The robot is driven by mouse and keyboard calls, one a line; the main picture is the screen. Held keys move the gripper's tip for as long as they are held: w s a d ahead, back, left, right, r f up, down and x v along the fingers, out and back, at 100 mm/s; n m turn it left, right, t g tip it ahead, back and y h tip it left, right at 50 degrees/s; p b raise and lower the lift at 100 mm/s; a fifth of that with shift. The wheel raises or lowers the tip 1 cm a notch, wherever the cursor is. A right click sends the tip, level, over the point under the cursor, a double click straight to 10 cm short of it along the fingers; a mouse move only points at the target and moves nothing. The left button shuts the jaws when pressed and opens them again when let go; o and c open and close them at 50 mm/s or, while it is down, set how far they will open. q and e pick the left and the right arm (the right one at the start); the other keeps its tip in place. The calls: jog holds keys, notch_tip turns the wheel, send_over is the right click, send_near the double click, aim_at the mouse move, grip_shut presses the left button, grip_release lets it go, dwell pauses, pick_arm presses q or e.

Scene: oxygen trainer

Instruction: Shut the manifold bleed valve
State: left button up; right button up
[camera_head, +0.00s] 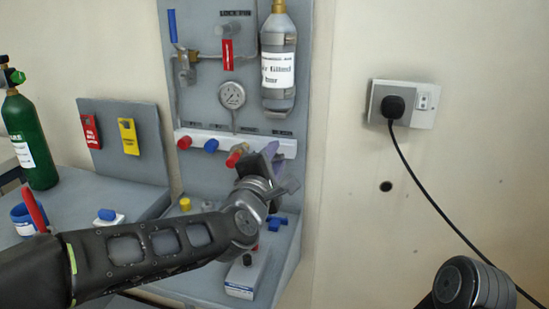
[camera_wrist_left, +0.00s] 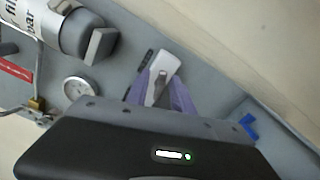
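The white manifold bar (camera_head: 215,140) runs across the grey panel, with red, blue and red knobs along it. My left gripper (camera_head: 270,160) is at its right end and covers that part in the head view. In the left wrist view, the purple fingers (camera_wrist_left: 162,95) stand apart on either side of a small grey handle (camera_wrist_left: 160,88) at the white bar's end (camera_wrist_left: 168,65). The handle looks like the bleed valve's; whether the fingers touch it I cannot tell. My right gripper is out of view; only part of my right arm shows at bottom right.
A pressure gauge (camera_head: 231,95) and a strapped grey cylinder (camera_head: 278,60) are above the bar. A blue T-shaped part (camera_head: 276,223) and a white box (camera_head: 247,273) lie on the shelf below. A green cylinder (camera_head: 30,140) stands left. A plugged cable (camera_head: 430,190) hangs at right.

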pick_arm(q)
grip_shut()
jog(key=shift+m, duration=0.4)
dwell(0.4)
jog(key=m+p, duration=0.1)
jog(key=m, duration=0.3)
jog(key=m+p, duration=0.1)
jog(key=m, duration=0.4)
jog(key=m+p, duration=0.2)
jog(key=m, duration=0.4)
jog(key=shift+p, duration=0.4)
jog(key=m+p, duration=0.2)
jog(key=m, duration=0.3)
jog(key=shift+m, duration=0.4)
